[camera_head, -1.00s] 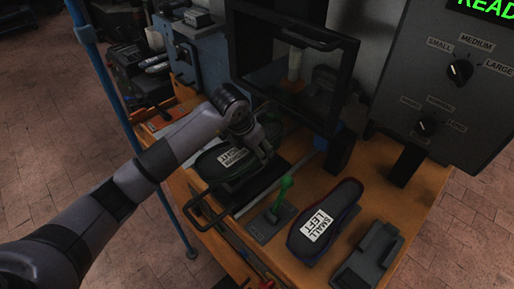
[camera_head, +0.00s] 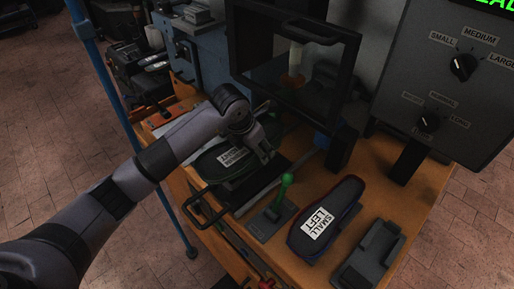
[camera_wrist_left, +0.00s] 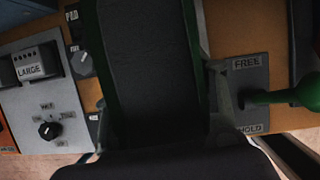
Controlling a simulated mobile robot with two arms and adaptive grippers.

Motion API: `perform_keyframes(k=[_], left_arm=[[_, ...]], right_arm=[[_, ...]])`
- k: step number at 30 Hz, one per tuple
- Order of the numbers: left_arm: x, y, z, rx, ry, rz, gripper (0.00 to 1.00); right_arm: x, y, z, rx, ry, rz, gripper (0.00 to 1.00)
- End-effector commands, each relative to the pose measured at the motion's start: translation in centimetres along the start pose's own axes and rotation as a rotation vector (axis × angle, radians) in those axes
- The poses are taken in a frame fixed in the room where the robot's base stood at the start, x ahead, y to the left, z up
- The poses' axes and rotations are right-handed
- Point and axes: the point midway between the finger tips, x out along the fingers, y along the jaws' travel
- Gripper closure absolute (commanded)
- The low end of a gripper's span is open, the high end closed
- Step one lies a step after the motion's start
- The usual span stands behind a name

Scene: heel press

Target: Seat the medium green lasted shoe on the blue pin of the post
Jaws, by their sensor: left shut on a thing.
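The green-rimmed, dark shoe (camera_head: 222,166) is in the left middle of the head view, with a white label whose text is too small to read surely. My left gripper (camera_head: 262,150) is shut on it. In the left wrist view the shoe (camera_wrist_left: 150,70) runs up the middle between the fingers (camera_wrist_left: 165,105). My arm and the shoe hide what lies under it, so I cannot tell whether it touches anything below. I cannot clearly make out the post's blue pin; a blue part (camera_head: 321,140) shows beside the press frame. My right gripper is not in view.
A shoe labelled SMALL LEFT (camera_head: 322,222) lies on the orange bench right of a green lever (camera_head: 284,190) marked FREE and HOLD. A grey cradle (camera_head: 372,255) stands at the right. The black press frame (camera_head: 350,75) and control box (camera_head: 450,85) stand behind.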

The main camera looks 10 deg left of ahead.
Motion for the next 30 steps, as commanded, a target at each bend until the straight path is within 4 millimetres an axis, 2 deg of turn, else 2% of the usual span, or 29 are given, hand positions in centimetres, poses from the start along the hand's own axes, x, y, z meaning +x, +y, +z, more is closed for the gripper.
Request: perform_keyframes(k=[2,3,12,14,23,26,30], left_arm=[[0.1,0.0,0.0,0.0,-0.002,0.0,0.88],[0.1,0.0,0.0,0.0,-0.002,0.0,0.48],[0.2,0.0,-0.1,0.0,0.001,0.0,0.28],[0.2,0.0,-0.1,0.0,0.001,-0.001,0.25],[0.2,0.0,-0.2,0.0,0.005,-0.001,0.25],[-0.7,0.0,-0.2,0.0,0.003,0.0,0.25],[-3.2,0.1,0.0,0.002,-0.002,0.002,0.25]], right_arm=[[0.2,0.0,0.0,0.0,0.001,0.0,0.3],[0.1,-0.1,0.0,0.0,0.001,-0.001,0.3],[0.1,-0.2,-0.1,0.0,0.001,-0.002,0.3],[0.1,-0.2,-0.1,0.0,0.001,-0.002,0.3],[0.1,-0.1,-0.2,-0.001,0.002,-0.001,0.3],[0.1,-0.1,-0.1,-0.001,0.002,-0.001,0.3],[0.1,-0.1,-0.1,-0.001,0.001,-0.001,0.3]])
